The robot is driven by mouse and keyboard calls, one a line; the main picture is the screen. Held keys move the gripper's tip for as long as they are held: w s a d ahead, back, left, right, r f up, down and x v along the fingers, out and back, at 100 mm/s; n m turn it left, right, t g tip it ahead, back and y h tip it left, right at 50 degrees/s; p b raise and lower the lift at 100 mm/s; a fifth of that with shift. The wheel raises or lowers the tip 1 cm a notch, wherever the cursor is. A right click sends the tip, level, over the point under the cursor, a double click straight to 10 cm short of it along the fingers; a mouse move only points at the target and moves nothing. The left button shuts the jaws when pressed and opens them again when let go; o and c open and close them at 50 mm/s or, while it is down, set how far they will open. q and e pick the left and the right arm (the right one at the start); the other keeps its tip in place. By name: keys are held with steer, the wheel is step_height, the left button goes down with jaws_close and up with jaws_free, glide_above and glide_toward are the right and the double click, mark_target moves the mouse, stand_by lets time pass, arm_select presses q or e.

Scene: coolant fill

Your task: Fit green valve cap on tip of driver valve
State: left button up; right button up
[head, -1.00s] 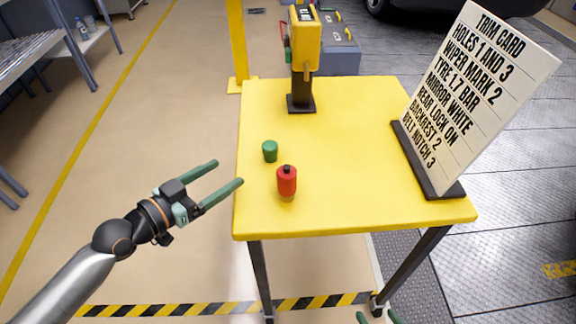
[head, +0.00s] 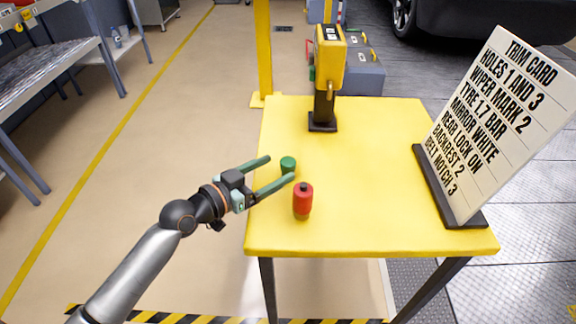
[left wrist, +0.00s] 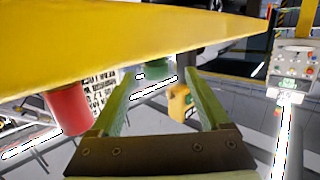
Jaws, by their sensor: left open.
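The green valve cap (head: 288,164) stands on the yellow table near its left edge. It also shows in the left wrist view (left wrist: 157,68), ahead of the fingertips and between their lines. My left gripper (head: 281,168) is open, with its tips over the table's left side, right at the cap. The near finger's tip overlaps the cap's lower edge in the head view; I cannot tell whether they touch. The driver valve cannot be made out; a dark car with a wheel (head: 404,20) stands at the back right. My right gripper is not in view.
A red bottle-like object with a black top (head: 303,200) stands close to the near finger. The yellow table (head: 375,215) also holds a yellow device on a black stand (head: 329,70) and a tilted text board (head: 497,125). The table's middle is clear.

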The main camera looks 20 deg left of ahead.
mark_target(282, 168)
arm_select(q)
steer(key=x, duration=0.4)
steer(key=shift+d, duration=0.4)
jaws_close()
